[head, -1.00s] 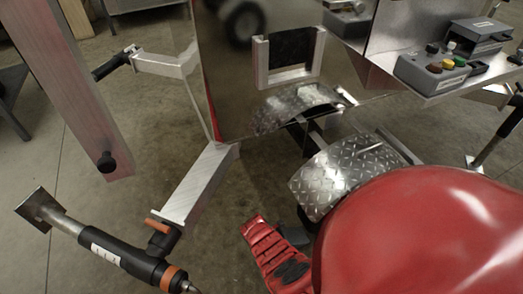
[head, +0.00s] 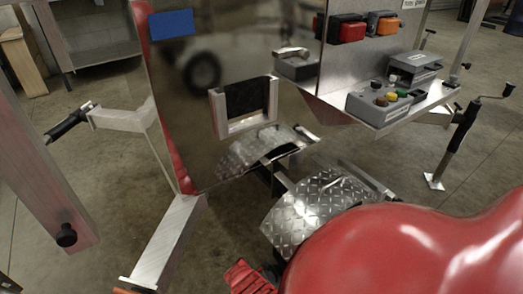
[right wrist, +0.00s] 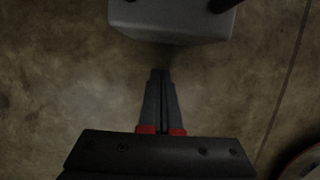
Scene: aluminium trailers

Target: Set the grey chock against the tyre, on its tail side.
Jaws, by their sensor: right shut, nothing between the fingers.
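In the right wrist view my right gripper (right wrist: 160,75) is shut and empty, its dark fingers pointing up the picture. Just beyond the fingertips, with a small gap, lies a grey block (right wrist: 170,22), cut off by the top edge. It looks like the grey chock, with two dark parts on it. A wheel (head: 202,70) appears in the shiny panel, seemingly as a reflection. A curved edge (right wrist: 302,164) at the lower right of the wrist view is unclear.
The shiny trailer panel (head: 215,130) stands mid-view. A shelf (head: 375,120) with grey control boxes juts out at right, near a jack stand (head: 455,140). An aluminium drawbar arm (head: 165,245) is at lower left. Bare floor (head: 480,165) lies at right.

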